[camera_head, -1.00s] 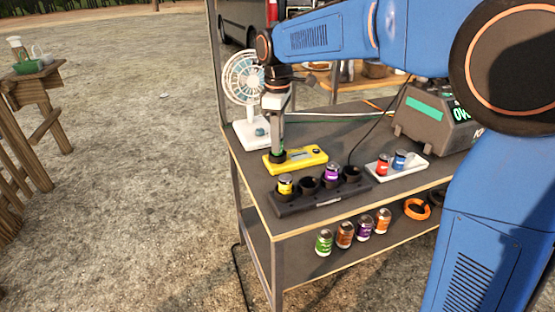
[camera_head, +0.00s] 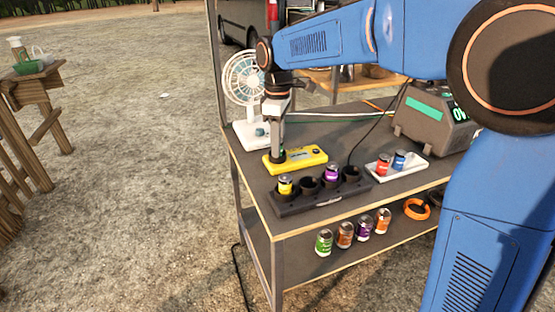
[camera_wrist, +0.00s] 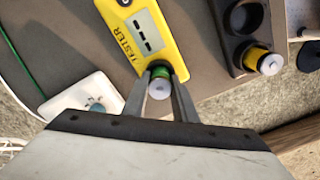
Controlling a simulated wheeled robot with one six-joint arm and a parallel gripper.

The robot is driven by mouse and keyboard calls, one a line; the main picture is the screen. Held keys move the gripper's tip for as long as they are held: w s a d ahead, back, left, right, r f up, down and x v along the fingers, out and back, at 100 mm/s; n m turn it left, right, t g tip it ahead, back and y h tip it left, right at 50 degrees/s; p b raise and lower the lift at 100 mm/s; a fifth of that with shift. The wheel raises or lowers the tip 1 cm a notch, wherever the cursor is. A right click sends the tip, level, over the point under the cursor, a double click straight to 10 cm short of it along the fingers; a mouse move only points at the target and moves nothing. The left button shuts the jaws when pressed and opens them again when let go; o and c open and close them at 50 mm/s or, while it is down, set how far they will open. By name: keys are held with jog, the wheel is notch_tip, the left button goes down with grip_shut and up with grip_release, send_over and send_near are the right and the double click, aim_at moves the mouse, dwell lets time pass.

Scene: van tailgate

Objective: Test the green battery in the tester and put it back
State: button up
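The green battery (camera_wrist: 161,74) stands at the near end of the yellow tester (camera_wrist: 157,40) in the wrist view, seemingly in its socket. My gripper (camera_wrist: 161,82) has a finger on each side of the battery and looks shut on it. The tester's display shows only dashes. In the head view, my gripper (camera_head: 277,150) points straight down at the left end of the tester (camera_head: 305,157); the fingers mostly hide the battery. The dark battery rack (camera_head: 322,200) in front holds a yellow battery (camera_head: 285,185) and a purple battery (camera_head: 332,173); two sockets look empty.
A white tray (camera_head: 410,173) with red and blue batteries lies right of the tester. A white fan (camera_head: 244,85) stands close behind my gripper. A grey device (camera_head: 432,118) with a cable stands at the back right. Several cans (camera_head: 345,235) stand on the lower shelf.

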jog(key=o, duration=0.4)
jog(key=shift+f, duration=0.2)
jog(key=shift+o, duration=0.2)
jog(key=shift+s+f, duration=0.1)
jog(key=shift+c, duration=0.2)
jog(key=shift+o, duration=0.2)
notch_tip(320, 180, up, 18)
jog(key=shift+d, duration=0.15)
